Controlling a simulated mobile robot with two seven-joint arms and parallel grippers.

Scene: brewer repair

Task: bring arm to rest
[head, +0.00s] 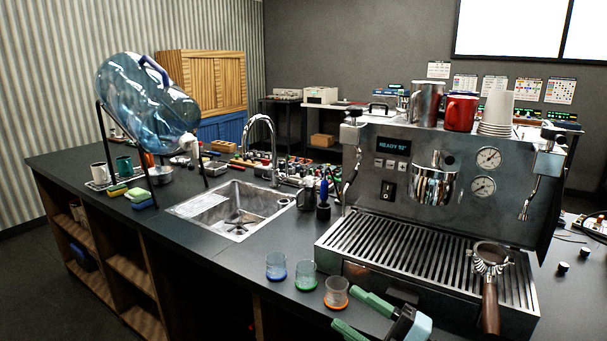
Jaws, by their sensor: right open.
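My right gripper (349,311) shows at the bottom of the head view, right of centre, with two green fingers spread apart and nothing seen between them. Its fingers point left, in front of the espresso machine (397,160) and close to the orange-based glass (336,293) in the picture. Whether they touch the glass or the counter I cannot tell. Most of my right arm is out of the picture. My left gripper is not in view. A portafilter (490,290) with a brown handle lies over the right part of the drip tray (425,255), its handle towards me.
A blue-based glass (276,267) and a green-based glass (305,275) stand on the dark counter (225,255). Behind are a sink (238,208) and a tilted water bottle (145,100) on a stand. Mugs and stacked cups (497,112) top the machine. The counter left of the glasses is clear.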

